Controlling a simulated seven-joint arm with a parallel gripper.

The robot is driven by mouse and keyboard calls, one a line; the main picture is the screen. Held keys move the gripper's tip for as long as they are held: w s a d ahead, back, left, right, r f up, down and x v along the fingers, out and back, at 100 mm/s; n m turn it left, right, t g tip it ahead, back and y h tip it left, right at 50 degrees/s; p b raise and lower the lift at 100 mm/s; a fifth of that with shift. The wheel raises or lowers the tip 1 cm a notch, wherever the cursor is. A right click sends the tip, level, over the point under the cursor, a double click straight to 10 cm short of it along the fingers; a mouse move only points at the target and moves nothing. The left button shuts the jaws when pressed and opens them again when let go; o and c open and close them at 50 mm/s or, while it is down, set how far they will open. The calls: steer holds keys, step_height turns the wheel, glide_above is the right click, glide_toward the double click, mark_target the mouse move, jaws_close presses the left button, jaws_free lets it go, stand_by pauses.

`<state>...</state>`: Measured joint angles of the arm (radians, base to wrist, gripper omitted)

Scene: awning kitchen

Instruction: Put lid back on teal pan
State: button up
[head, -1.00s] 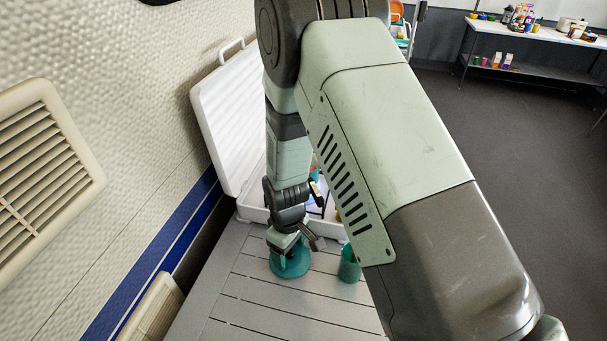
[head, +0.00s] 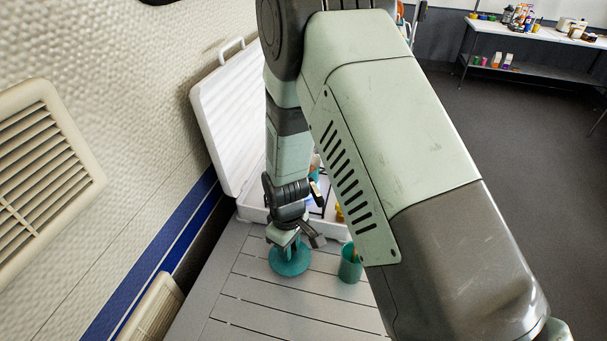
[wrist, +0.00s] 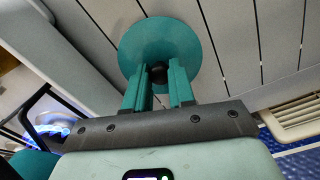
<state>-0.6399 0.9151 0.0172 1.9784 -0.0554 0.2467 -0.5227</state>
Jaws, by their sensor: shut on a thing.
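The teal lid (head: 290,262) is a round disc at the slatted table's far end in the head view. In the wrist view, the lid (wrist: 143,42) shows its dark knob (wrist: 158,72) between the fingertips. My gripper (head: 284,247) is above the lid, shut on its knob; it also shows in the wrist view (wrist: 159,74). I cannot tell whether the lid touches the table. A teal rounded piece (wrist: 28,165) at the wrist view's lower left may be the pan; most of it is out of frame. My arm hides much of the area behind in the head view.
An open white case (head: 222,120) stands behind the lid; a black rack and blue glow (wrist: 45,125) show beside it. A teal cup (head: 350,268) with utensils stands right of the lid. The wall is on the left. The slatted table (head: 270,315) is clear in front.

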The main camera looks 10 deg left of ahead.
steer(key=shift+r, duration=2)
steer(key=w+a+r+m, duration=0.1)
steer(key=w+a+r, duration=0.4)
steer(key=w+r, duration=0.55)
steer(key=w+d+r+m, duration=0.1)
steer(key=w+d+r, duration=0.2)
steer(key=w+r, duration=0.55)
step_height(320, 180, down, 7)
steer(key=shift+w, duration=0.2)
steer(key=shift+f, duration=0.1)
stand_by(0.4)
steer(key=o, duration=0.9)
steer(key=shift+o, duration=0.3)
